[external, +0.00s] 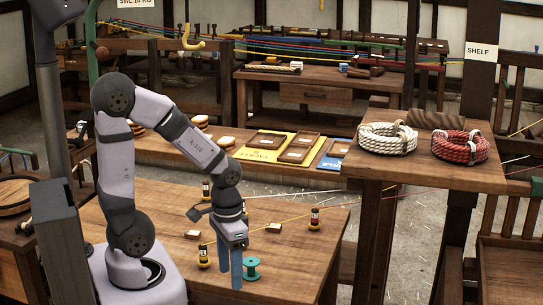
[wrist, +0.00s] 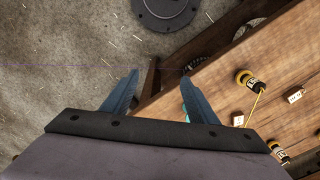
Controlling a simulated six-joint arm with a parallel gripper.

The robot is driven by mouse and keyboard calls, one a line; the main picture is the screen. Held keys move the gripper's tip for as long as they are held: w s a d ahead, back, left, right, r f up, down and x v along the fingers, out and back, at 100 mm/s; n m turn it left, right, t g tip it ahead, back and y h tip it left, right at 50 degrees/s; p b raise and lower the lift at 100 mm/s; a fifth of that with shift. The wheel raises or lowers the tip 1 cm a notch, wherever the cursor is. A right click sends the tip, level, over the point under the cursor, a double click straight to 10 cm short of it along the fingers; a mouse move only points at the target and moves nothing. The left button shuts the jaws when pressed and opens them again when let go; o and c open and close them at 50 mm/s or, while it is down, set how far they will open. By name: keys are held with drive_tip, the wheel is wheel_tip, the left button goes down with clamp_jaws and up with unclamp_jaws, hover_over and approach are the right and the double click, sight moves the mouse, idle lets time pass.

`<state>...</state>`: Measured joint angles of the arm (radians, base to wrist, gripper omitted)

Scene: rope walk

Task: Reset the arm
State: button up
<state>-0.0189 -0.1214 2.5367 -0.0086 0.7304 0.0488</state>
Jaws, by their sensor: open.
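My gripper (external: 230,268) has blue fingers that point down over the front part of the wooden table (external: 300,262) in the external view. In the wrist view my gripper (wrist: 160,85) has its two blue fingers spread apart, with nothing between them but the table's edge and the floor below. A teal spool (external: 251,268) stands just right of the fingers in the external view. My arm is bent over the table from its base at the left.
Small bottle-like spools stand on the table, one left of my gripper (external: 204,256) and one at the right (external: 314,219). Small labelled blocks (external: 273,228) lie between. A shelf (external: 430,172) at the right holds a white rope coil (external: 387,138) and a red one (external: 461,148).

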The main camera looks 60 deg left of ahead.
drive_tip(key=shift+s+d+f, duration=0.1)
drive_tip(key=shift+s+d, duration=0.1)
drive_tip(key=shift+s, duration=0.05)
wheel_tip(320, 180, up, 6)
drive_tip(key=p, duration=0.6)
drive_tip(key=shift+o, duration=0.5)
idle(1.1)
